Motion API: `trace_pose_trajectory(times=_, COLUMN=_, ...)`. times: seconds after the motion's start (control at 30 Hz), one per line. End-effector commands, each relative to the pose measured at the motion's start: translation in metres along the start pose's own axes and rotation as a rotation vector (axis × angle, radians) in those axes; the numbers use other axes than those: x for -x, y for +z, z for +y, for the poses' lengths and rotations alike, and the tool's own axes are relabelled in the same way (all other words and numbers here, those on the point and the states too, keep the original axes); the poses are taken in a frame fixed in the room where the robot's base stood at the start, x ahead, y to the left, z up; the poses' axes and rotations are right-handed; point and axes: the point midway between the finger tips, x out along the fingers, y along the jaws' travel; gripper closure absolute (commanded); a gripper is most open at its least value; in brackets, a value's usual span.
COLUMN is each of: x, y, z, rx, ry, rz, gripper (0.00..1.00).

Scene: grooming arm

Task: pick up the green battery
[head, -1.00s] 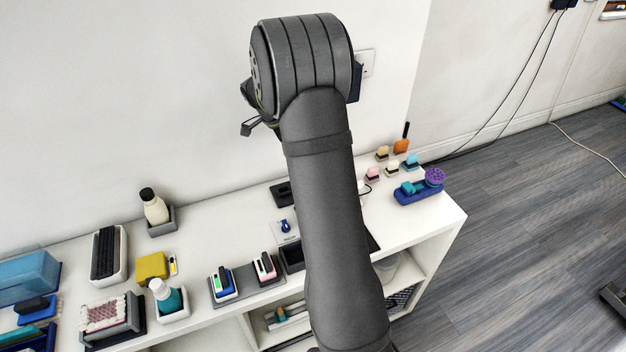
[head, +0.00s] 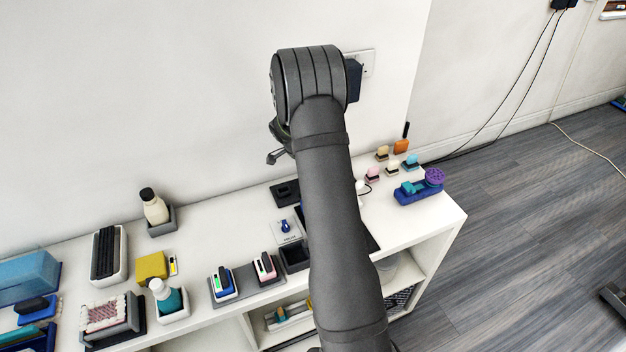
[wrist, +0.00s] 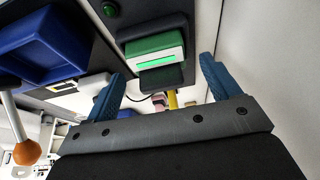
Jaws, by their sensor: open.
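The green battery (wrist: 155,46) shows in the wrist view, a green block with a pale front face and a lit green strip. It sits at a dark holder, upper middle of the picture. My gripper (wrist: 162,70) is open, with its two blue fingers spread left and right in the wrist view. The battery appears between and beyond the fingertips, and nothing is held. How far away it is I cannot tell exactly. In the head view my own arm covers that part of the shelf, and I cannot make out the green battery there.
A blue tray (wrist: 45,45) lies left of the battery in the wrist view, and a green button (wrist: 109,8) is above. On the white shelf (head: 215,215) stand two battery-like blocks (head: 222,283), a bottle (head: 153,207) and a blue holder (head: 416,193). The wall is close behind.

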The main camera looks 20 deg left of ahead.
Motion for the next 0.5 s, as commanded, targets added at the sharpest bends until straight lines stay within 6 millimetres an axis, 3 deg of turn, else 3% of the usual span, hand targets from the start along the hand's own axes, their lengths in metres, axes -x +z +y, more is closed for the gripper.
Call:
trace_pose_trajectory(times=0.23, x=-0.0047, y=0.0, z=-0.0004, rx=-0.001, ry=-0.002, rz=0.0, gripper=0.18)
trace_pose_trajectory(times=0.5, x=-0.0045, y=0.0001, z=-0.0003, rx=0.0, ry=-0.002, rz=0.0, gripper=0.69)
